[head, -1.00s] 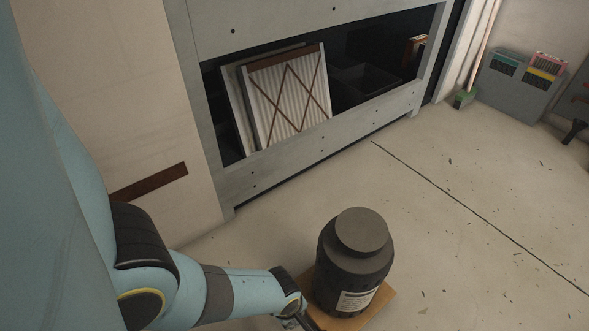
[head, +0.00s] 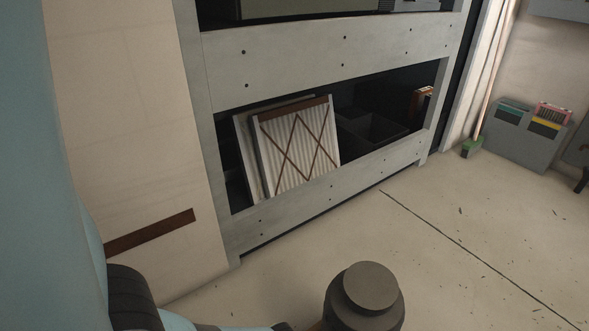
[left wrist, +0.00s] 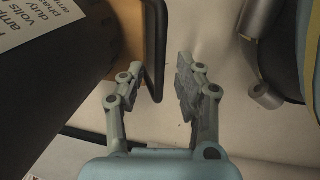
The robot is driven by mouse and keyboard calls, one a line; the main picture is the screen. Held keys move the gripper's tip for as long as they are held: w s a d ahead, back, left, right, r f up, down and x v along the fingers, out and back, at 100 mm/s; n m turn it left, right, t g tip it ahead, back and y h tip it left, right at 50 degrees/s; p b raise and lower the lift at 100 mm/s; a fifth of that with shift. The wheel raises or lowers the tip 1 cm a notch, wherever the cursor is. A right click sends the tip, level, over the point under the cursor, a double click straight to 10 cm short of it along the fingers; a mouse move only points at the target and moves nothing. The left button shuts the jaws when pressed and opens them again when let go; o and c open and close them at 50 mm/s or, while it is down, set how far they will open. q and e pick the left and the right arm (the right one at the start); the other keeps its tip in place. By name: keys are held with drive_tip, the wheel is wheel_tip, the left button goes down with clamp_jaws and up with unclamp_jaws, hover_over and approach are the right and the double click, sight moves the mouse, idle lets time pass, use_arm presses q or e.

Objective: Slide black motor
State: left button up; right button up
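In the left wrist view the motor's dark body (left wrist: 60,85), with a white printed label, fills the left side. A brown wooden base (left wrist: 118,30) shows beside it. A black bar-like handle (left wrist: 158,45) stands out along the base's edge. My left gripper (left wrist: 162,75) is open, with a finger on each side of the handle; contact cannot be told. My right gripper is not in view.
A grey rack (head: 310,207) stands behind the motor, its lower bay holding pleated filter panels (head: 297,143) and a dark bin (head: 370,131). A grey box (head: 517,140) and a green-headed broom (head: 471,147) are at the right. The concrete floor (head: 465,265) right of the motor is clear.

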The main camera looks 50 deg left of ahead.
use_arm(q)
wheel_tip(320, 180, up, 11)
drive_tip(key=s, duration=0.2)
idle(0.3)
drive_tip(key=shift+s, duration=0.1)
idle(0.3)
drive_tip(key=shift+s, duration=0.1)
